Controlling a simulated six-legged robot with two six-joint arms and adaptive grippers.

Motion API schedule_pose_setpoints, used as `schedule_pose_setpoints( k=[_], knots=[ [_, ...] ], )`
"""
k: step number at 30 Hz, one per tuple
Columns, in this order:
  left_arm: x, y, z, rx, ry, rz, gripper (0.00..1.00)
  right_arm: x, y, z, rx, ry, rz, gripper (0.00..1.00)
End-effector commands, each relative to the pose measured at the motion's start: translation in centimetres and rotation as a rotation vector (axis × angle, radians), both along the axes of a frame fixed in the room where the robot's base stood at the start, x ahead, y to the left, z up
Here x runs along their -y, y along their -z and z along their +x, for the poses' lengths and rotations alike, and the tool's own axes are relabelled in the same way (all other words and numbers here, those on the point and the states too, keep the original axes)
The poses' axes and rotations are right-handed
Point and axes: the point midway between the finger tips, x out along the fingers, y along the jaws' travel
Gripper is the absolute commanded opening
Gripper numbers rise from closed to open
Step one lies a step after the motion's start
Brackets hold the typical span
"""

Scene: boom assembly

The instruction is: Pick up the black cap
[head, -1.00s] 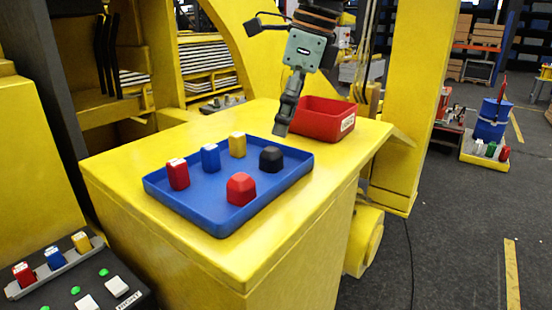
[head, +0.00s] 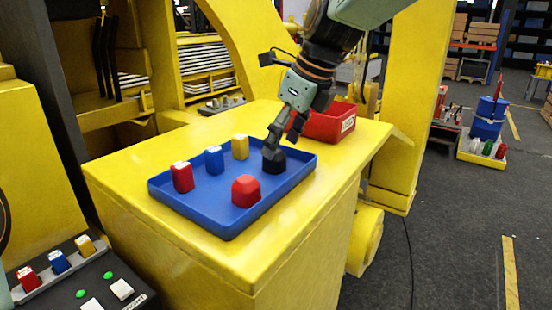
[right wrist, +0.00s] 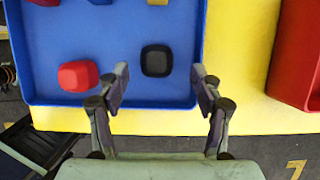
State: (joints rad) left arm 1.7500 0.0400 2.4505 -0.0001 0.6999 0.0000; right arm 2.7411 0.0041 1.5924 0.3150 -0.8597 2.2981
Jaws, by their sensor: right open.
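The black cap (head: 274,162) sits upright in the right rear part of the blue tray (head: 225,229), on the yellow table. In the right wrist view the black cap (right wrist: 157,60) lies just beyond and between the fingertips. My right gripper (head: 272,150) is above the cap in the head view, partly covering it. In the right wrist view my right gripper (right wrist: 160,73) is open, with one finger on either side of the cap's line and nothing held. My left gripper is not seen.
A red cap (head: 246,191) stands near the black cap. Red (head: 182,177), blue (head: 214,160) and yellow (head: 240,147) blocks stand along the tray's left side. A red bin (head: 328,126) stands behind, right of the tray. A control panel (head: 85,286) is at lower left.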

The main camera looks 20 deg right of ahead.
Motion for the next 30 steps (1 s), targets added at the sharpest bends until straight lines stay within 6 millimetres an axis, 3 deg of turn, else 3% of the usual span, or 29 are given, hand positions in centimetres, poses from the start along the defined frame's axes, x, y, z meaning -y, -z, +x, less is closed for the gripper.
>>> schedule_pose_setpoints(
  k=[6, 16, 30],
  knots=[
    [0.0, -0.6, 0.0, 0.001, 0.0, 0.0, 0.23, -1.1, 2.7, 0.7, -0.003, 0.001, -0.001, 0.66],
    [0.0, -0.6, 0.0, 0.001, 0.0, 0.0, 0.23, -1.3, 3.3, 0.9, 0.0, 0.001, 0.0, 0.66],
    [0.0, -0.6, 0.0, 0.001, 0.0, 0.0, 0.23, -1.3, 3.3, 0.9, 0.0, 0.001, 0.0, 0.26]
  ],
)
